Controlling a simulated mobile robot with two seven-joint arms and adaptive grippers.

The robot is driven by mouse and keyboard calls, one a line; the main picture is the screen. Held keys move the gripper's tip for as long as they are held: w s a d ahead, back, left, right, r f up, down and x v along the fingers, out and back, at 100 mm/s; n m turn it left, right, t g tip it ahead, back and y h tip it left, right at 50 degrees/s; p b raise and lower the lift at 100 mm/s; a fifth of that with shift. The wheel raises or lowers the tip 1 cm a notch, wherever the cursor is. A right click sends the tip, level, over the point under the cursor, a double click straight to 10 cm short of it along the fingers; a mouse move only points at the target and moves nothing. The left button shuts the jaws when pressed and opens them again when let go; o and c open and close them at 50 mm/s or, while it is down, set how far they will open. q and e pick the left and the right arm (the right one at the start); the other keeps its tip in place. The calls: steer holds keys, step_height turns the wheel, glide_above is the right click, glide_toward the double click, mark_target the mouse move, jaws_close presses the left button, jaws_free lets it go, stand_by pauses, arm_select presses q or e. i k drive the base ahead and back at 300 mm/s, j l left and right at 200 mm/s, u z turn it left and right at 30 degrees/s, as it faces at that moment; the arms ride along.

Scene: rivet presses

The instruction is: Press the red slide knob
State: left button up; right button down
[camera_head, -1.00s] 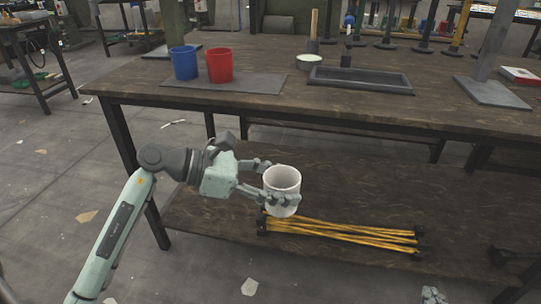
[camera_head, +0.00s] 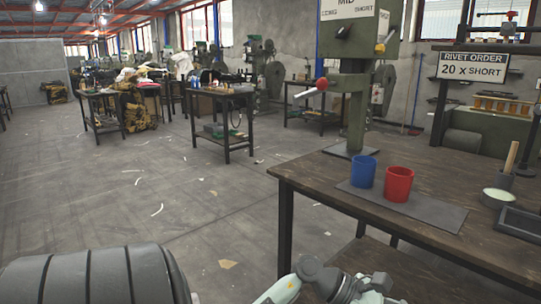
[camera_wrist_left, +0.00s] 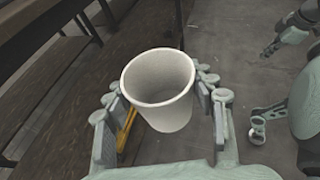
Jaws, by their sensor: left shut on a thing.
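A red round knob (camera_head: 321,84) sits on a short pale rod at the front of a green press (camera_head: 347,75), on the left part of the workbench in the head view. A label plate (camera_head: 346,9) is above it, partly cut off. My left gripper (camera_wrist_left: 164,92) is shut on a white cup (camera_wrist_left: 158,88), which is upright and looks empty in the left wrist view. In the head view my left arm shows only at the bottom edge, well below and apart from the knob. Pale green parts of my right arm show at the right of the wrist view; its finger state is unclear.
A blue cup (camera_head: 363,172) and a red cup (camera_head: 398,185) stand on a dark mat (camera_head: 432,214) near the bench edge. A shallow bowl (camera_head: 497,198) and dark tray (camera_head: 522,222) are further right. A sign (camera_head: 473,66) reads "RIVET ORDER 20 x SHORT". Open floor lies left.

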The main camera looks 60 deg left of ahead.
mark_target(322, 83)
steer(key=i+j+u, duration=0.1)
steer(key=j+u, duration=0.2)
steer(key=u, duration=0.15)
steer(key=i+j+u, duration=0.15)
steer(key=j+u, duration=0.15)
steer(key=u, duration=0.2)
steer(key=i+j+u, duration=0.1)
steer(key=u, duration=0.35)
steer(key=i+j+u, duration=0.15)
steer(key=u, duration=0.35)
steer(key=i+j+u, duration=0.1)
steer(key=u, duration=0.35)
steer(key=i+j+u, duration=0.3)
steer(key=i, duration=0.2)
steer(key=i+u, duration=0.25)
steer(key=i, duration=0.25)
steer(key=i+z, duration=0.15)
steer(key=z, duration=0.35)
steer(key=i+z, duration=0.15)
steer(key=z, duration=0.35)
steer(key=i+z, duration=0.1)
steer(key=z, duration=0.35)
